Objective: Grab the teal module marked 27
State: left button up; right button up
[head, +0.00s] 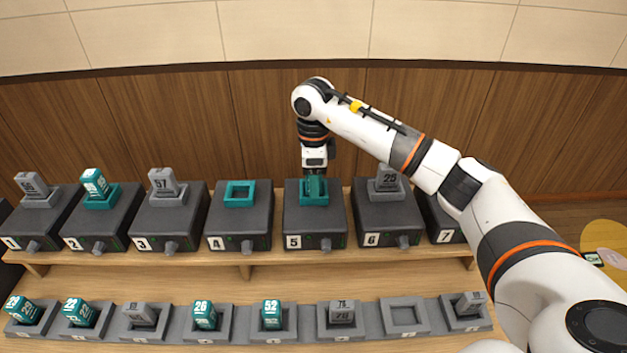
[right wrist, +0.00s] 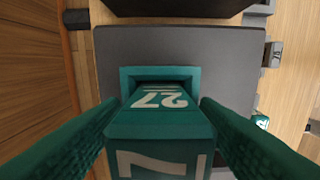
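The teal module marked 27 (right wrist: 160,118) stands at the teal socket (right wrist: 190,72), its white number facing the camera in the right wrist view. In the head view the module (head: 315,187) shows small and partly hidden under my right gripper (head: 315,174), at the grey unit labelled 5 (head: 314,220). In the right wrist view my right gripper's teal fingers (right wrist: 160,106) lie along both sides of the module, with tips against its edges. The module's lower end is within the socket frame; how deep it sits is unclear. My left gripper is not in view.
Unit 4 has an empty teal socket (head: 240,194). Unit 6 holds a grey module marked 25 (head: 387,179). Other units to the left hold modules. A front row of grey trays holds teal and grey modules; one tray (head: 404,317) is empty. A wood-panelled wall (head: 180,115) stands behind.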

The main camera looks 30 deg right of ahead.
jog(key=c, duration=0.9)
jog(key=shift+r, duration=0.1)
jog(key=shift+c, duration=0.2)
